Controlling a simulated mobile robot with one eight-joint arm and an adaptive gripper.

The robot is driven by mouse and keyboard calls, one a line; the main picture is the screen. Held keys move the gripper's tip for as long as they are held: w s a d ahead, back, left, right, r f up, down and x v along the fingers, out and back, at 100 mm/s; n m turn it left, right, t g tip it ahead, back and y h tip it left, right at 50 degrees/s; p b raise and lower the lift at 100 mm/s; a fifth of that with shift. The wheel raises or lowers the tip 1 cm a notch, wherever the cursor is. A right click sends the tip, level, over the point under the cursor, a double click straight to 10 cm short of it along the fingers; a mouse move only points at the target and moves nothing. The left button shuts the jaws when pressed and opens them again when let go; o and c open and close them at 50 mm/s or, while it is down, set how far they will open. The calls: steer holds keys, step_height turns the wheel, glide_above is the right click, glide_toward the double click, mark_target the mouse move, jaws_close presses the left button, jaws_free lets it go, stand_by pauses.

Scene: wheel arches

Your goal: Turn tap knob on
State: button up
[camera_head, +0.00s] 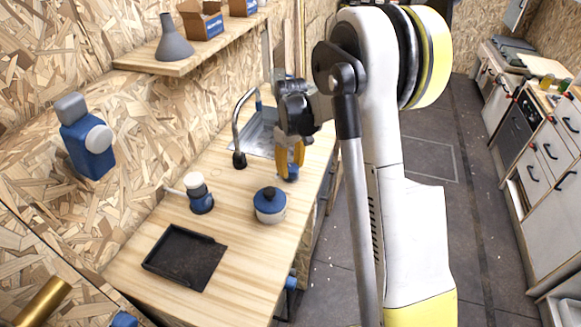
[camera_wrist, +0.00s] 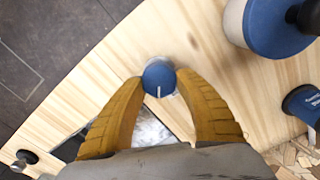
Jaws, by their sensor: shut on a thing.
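The blue round tap knob (camera_wrist: 159,74) stands on the wooden counter, with a white line mark on its top pointing toward the bottom of the wrist view. My gripper (camera_wrist: 160,81) has its two yellow fingers on either side of the knob, shut on it. In the head view my gripper (camera_head: 289,157) reaches down to the counter beside the sink, with the blue knob (camera_head: 291,173) showing at its fingertips. The curved grey tap (camera_head: 236,122) with a dark spout end stands to the left, by the metal sink (camera_head: 262,122). No water is visible.
A blue-lidded pot (camera_head: 270,207), a blue and white container (camera_head: 199,196) and a black tray (camera_head: 184,258) stand on the counter (camera_head: 250,272). A shelf (camera_head: 190,57) with a grey funnel-shaped thing is above left. Open floor (camera_head: 480,190) lies right.

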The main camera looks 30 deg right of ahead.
mark_target(292, 166)
steer(key=m, duration=0.5)
steer(key=shift+d+m, duration=0.1)
steer(key=shift+m, duration=0.2)
steer(key=shift+d+m, duration=0.1)
steer(key=shift+m, duration=2.2)
steer(key=o, duration=1.2)
steer(key=shift+r, duration=0.1)
step_height(292, 166, up, 12)
